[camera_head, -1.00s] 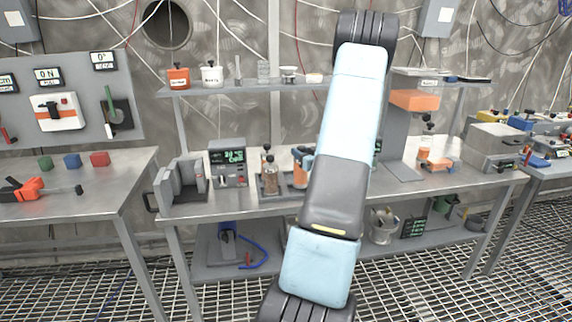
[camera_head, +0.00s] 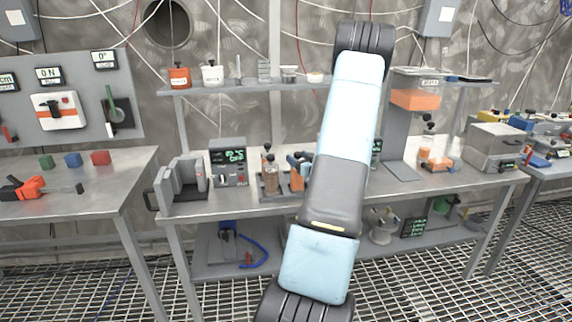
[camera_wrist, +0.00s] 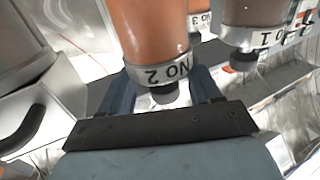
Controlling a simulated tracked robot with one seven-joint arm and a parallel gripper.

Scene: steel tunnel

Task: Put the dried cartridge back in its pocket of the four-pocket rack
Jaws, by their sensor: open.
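An orange-brown cartridge marked NO 2 (camera_wrist: 155,35) is large in the wrist view, its black knob (camera_wrist: 165,93) between the blue fingers of my gripper (camera_wrist: 162,90). The fingers are open, one on each side of the knob; I cannot tell whether they touch it. A paler cartridge marked NO 1 (camera_wrist: 255,20) stands to its right, and a NO 3 label (camera_wrist: 202,18) shows behind. In the head view my gripper (camera_head: 298,160) is at the cartridges on the bench. One brown cartridge (camera_head: 270,178) is left of it. My arm hides much of the rack, so its pockets are unclear.
A grey meter box with a green display (camera_head: 228,160) and a grey open fixture (camera_head: 182,187) stand left on the steel bench (camera_head: 235,203). A shelf of small containers (camera_head: 212,76) runs behind.

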